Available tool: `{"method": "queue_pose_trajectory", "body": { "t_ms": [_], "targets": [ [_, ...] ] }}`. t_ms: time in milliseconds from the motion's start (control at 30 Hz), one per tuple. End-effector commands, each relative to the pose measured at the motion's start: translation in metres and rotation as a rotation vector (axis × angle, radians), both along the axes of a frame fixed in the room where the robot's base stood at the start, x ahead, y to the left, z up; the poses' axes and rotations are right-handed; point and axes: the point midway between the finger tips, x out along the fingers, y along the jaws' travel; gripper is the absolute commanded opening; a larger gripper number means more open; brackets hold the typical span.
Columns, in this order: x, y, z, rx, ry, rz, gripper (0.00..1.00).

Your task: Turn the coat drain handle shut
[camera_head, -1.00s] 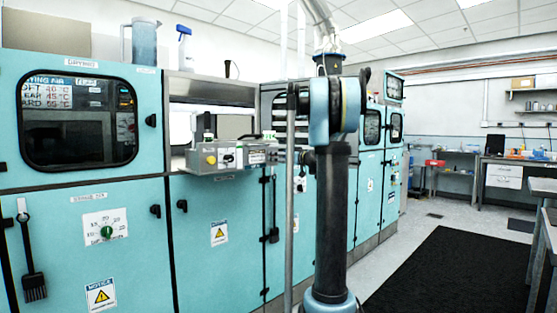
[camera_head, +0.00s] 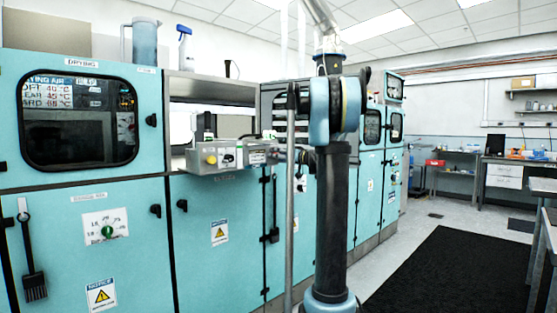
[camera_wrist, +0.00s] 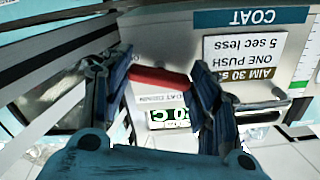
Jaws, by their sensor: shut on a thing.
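The coat drain handle is a red bar (camera_wrist: 160,81) in the wrist view. It lies across the gap between the two blue fingers of my gripper (camera_wrist: 163,76), which are shut on it. In the head view, the handle and the fingers cannot be made out behind my arm and the grey post.
The COAT sign (camera_wrist: 255,17) and a placard (camera_wrist: 245,55) appear upside down on the panel beside my gripper. In the head view, a grey control box (camera_head: 222,158) juts from the teal cabinets. A grey post (camera_head: 290,205) stands beside my arm. The black mat (camera_head: 440,270) is clear.

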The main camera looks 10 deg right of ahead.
Motion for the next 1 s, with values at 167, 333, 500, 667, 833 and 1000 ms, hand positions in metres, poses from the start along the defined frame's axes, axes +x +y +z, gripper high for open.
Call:
{"method": "queue_pose_trajectory", "body": {
  "t_ms": [167,333,500,667,833,1000],
  "targets": [
    [0.0012,-0.002,0.0005,0.135,0.097,-0.005,0.31],
    [0.0014,-0.0024,0.0005,0.267,0.193,-0.006,0.31],
    [0.0015,-0.0026,0.0005,0.397,0.287,-0.006,0.31],
    [0.0017,-0.0029,0.0004,0.52,0.376,-0.007,0.31],
    [0.0018,-0.0032,0.0004,0.651,0.471,-0.008,0.31],
    [0.0019,-0.0034,0.0002,0.771,0.557,-0.009,0.31]
  ]
}}
